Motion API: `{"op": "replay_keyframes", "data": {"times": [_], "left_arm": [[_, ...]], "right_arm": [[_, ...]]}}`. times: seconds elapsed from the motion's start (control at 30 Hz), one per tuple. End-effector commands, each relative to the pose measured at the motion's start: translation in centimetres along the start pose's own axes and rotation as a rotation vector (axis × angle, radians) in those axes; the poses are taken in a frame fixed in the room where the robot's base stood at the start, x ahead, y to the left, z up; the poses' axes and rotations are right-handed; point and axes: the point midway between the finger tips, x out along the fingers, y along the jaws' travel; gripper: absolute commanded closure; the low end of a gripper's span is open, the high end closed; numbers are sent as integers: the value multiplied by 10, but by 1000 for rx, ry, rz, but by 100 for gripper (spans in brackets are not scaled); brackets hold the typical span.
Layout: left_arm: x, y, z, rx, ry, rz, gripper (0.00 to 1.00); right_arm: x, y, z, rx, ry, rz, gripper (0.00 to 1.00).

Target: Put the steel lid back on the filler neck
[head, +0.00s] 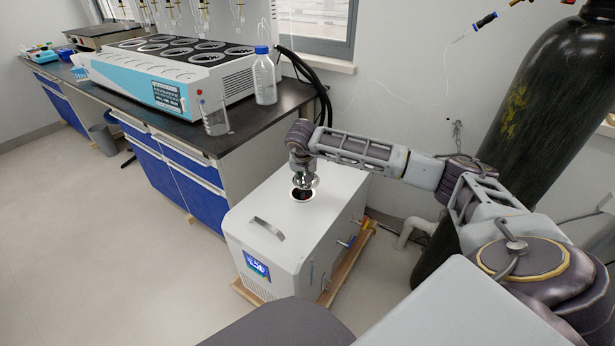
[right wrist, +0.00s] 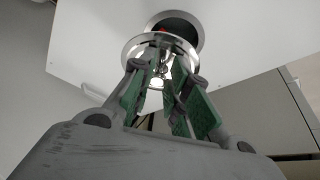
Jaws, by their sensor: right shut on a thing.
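The filler neck (head: 303,196) is a round, dark opening with a bright metal rim in the top of the white chiller box (head: 268,205). In the right wrist view the neck (right wrist: 180,22) shows at the top, and its opening is partly uncovered. My right gripper (right wrist: 160,82) is shut on the shiny round steel lid (right wrist: 134,50). The lid overlaps the near side of the neck in that view; whether they touch I cannot tell. In the head view my right gripper (head: 303,178) points down just above the opening. My left gripper is not in view.
A dark lab bench (head: 225,135) with a blue and white multi-position distiller (head: 175,72), a blue-capped bottle (head: 264,80) and a beaker (head: 215,122) stands behind and left of the chiller. A tall dark green gas cylinder (head: 535,95) stands at right. Floor at left is clear.

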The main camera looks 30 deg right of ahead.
Motion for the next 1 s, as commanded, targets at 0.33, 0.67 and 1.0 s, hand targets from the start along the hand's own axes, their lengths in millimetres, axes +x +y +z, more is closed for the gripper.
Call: {"op": "replay_keyframes", "data": {"times": [0.33, 0.67, 1.0], "left_arm": [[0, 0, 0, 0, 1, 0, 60], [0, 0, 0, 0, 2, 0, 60], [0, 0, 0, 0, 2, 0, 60]], "right_arm": [[-1, -7, -3, -110, 2, -45, 100], [-1, -11, -4, -218, 4, -89, 100], [-1, -11, -4, -225, 4, -92, 100]]}}
